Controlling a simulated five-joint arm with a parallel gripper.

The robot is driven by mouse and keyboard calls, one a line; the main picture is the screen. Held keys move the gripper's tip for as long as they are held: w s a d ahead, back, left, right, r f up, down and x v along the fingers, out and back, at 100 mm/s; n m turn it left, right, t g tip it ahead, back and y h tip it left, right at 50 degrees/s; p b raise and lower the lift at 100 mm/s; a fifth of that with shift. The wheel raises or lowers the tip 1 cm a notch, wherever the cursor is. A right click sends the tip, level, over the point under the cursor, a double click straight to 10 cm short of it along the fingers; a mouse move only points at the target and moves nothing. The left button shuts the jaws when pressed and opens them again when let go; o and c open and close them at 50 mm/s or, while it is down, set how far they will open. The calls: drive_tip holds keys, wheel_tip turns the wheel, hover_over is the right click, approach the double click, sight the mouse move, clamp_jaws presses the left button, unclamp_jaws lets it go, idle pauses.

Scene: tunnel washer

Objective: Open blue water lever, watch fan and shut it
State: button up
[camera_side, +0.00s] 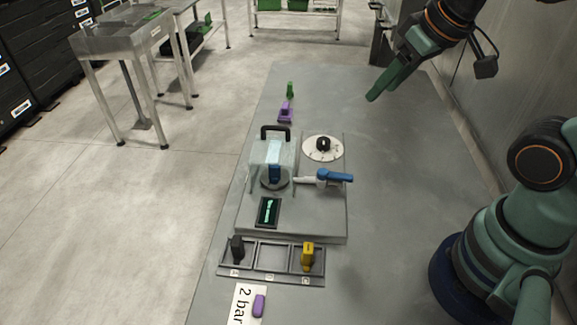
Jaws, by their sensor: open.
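The blue water lever (337,176) sits on a white pipe at the right side of the grey panel (323,215), its handle pointing right. A clear cover (262,150) with a black handle stands left of it. Inside the cover is a blue part on a dark round base (273,175); I cannot tell if this is the fan or whether it turns. My gripper (376,95) is open and empty, above the far right part of the table, well behind and apart from the lever.
A white dial (312,155) with a black knob lies behind the lever. A dark display (267,211) shows green marks. In front, a rack (272,258) holds a black block and a yellow block. A "2 bar" card has a purple piece (259,305).

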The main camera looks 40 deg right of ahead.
drive_tip(key=shift+f, duration=0.1)
drive_tip(key=n+g, duration=0.6)
drive_tip(key=n, duration=0.2)
hover_over(345, 175)
wheel_tip(345, 175, down, 7)
wheel_tip(345, 175, down, 12)
drive_tip(key=shift+f, duration=0.15)
clamp_jaws()
